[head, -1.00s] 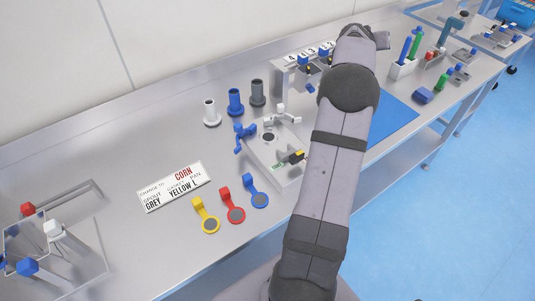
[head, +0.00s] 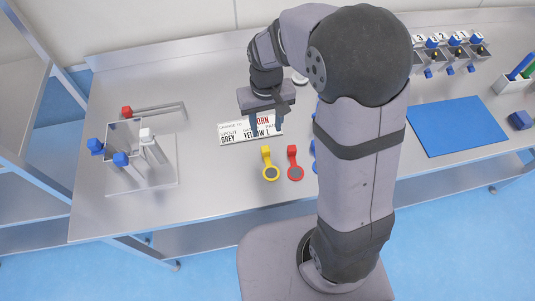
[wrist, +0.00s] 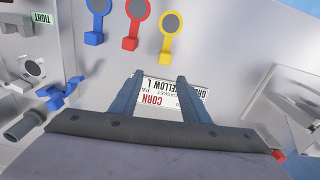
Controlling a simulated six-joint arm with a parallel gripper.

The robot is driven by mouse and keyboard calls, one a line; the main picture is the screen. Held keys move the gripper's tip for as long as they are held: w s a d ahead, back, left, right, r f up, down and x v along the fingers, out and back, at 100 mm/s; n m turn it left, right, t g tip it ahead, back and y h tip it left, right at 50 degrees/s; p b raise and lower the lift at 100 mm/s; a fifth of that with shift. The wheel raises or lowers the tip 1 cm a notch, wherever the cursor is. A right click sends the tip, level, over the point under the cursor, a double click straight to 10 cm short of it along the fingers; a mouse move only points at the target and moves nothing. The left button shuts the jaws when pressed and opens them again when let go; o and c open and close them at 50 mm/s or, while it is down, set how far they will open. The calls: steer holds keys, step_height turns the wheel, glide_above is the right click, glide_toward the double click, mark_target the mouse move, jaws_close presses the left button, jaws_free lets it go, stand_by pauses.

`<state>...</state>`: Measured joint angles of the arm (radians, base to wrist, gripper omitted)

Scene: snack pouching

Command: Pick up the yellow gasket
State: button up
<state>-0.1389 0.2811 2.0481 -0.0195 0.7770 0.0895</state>
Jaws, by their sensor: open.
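The yellow gasket (head: 266,155), a ring with a tab and block end, lies flat on the steel table, left of the red gasket (head: 293,160). In the wrist view the yellow gasket (wrist: 166,45) is at the top, right of the red gasket (wrist: 135,18) and the blue gasket (wrist: 94,36). My gripper (head: 267,130) is open and empty above the sign card, behind the yellow gasket in the head view. Its two blue fingers (wrist: 155,90) frame the card in the wrist view. The blue gasket (head: 314,155) is mostly hidden by my arm in the head view.
The sign card (head: 235,132) reads CORN, GREY, YELLOW L. A metal fixture with blue, red and white knobs (head: 145,185) stands at left. A blue mat (head: 457,127) lies at right. The table front left of the gaskets is clear.

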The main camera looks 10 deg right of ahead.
mark_target(266, 149)
steer(key=shift+s+a+f, duration=0.15)
steer(key=shift+s, duration=0.25)
steer(key=shift+s+a+f, duration=0.1)
steer(key=shift+s, duration=0.25)
steer(key=shift+w+f+p, duration=0.1)
steer(key=shift+f+p, duration=0.25)
steer(key=shift+f, duration=0.7)
steer(key=shift+s+f+p, duration=0.2)
steer(key=shift+f+p, duration=0.3)
steer(key=shift+f, duration=0.15)
steer(key=shift+f+p, duration=0.55)
steer(key=shift+f, duration=1.4)
jaws_close()
